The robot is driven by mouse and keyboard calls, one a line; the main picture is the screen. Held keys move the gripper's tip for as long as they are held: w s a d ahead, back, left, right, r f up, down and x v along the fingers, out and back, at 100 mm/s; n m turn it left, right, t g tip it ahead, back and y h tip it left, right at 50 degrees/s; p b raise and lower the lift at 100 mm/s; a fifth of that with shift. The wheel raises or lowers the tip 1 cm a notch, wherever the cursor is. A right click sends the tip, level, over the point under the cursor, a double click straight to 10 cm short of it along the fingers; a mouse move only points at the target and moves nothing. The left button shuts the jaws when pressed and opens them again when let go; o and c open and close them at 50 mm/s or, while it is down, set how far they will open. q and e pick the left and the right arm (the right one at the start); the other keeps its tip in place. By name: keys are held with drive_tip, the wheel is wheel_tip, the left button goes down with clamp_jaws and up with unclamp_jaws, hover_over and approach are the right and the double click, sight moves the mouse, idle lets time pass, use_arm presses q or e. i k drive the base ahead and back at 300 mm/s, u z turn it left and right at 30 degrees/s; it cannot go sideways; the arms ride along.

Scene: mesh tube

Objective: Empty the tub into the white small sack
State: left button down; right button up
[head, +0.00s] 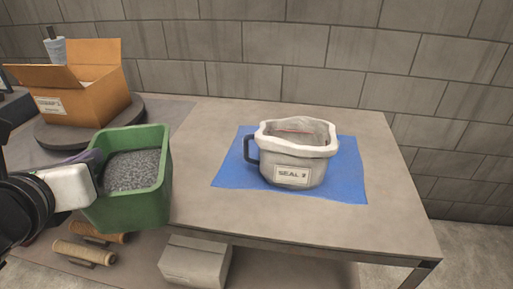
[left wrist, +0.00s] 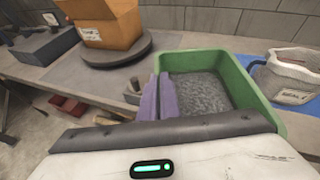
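The green tub (head: 130,208) is full of grey granules (head: 133,170) and is about upright at the left, at the table's front edge; it also shows in the left wrist view (left wrist: 240,75). My left gripper (head: 95,160) is closed on the tub's left wall. Its purple fingers (left wrist: 157,97) pinch the rim in the left wrist view. The white small sack (head: 295,172), labelled "SEAL", stands open and upright on a blue mat (head: 345,185), right of the tub and apart from it. A dark handle is on its left side. My right gripper is not in view.
An open cardboard box (head: 85,98) stands on a round dark turntable (head: 60,135) at the back left. A pale box (head: 195,262) and brown rollers (head: 85,252) lie lower down, below the tabletop. The tabletop between tub and mat is clear.

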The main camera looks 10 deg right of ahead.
sight(295, 152)
drive_tip(key=k, duration=0.45)
drive_tip(key=z, duration=2.6)
drive_tip(key=k, duration=0.9)
drive_tip(key=u, duration=0.9)
drive_tip(key=i, duration=0.5)
